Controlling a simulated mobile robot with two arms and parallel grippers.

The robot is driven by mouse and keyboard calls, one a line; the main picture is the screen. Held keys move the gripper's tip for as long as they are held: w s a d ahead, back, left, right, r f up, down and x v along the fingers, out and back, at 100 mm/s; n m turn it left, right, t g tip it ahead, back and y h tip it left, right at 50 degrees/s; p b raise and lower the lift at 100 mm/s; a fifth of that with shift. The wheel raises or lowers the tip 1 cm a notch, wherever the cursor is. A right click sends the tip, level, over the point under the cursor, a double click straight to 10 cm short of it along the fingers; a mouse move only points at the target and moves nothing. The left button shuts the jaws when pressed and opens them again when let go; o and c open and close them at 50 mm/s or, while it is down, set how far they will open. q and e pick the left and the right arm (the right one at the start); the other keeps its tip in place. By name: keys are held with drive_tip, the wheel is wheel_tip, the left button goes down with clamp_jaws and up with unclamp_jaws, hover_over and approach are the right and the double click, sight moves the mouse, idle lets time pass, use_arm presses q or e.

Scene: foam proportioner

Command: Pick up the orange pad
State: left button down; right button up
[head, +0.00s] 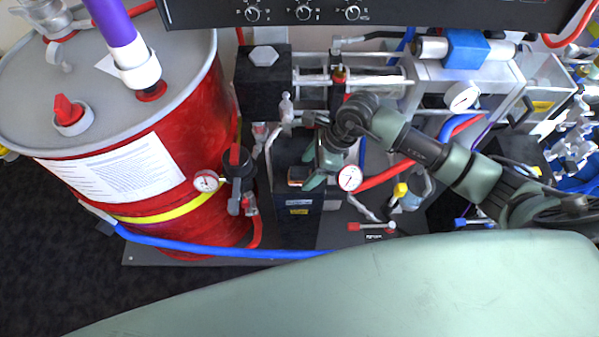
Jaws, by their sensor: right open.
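A small orange pad (296,174) shows on top of a dark box (298,213) in the middle of the head view. Only a small part of it is visible; the rest is hidden by my right gripper. My right gripper (309,171) is open, with its green fingers pointing down and left, right beside the pad in the picture. I cannot tell whether a finger touches the pad. My left gripper is not in view.
A red drum (215,215) with a grey lid stands at the left. Round gauges (349,178), red and blue hoses (388,175) and metal pipes crowd the area around the gripper. A black control panel (400,14) spans the top. Dark floor (60,250) is clear at lower left.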

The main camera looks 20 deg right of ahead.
drive_tip(key=shift+x, duration=1)
drive_tip(key=c, duration=1.4)
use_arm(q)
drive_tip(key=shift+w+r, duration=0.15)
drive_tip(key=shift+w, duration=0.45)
use_arm(e)
drive_tip(key=shift+w, duration=0.1)
clamp_jaws()
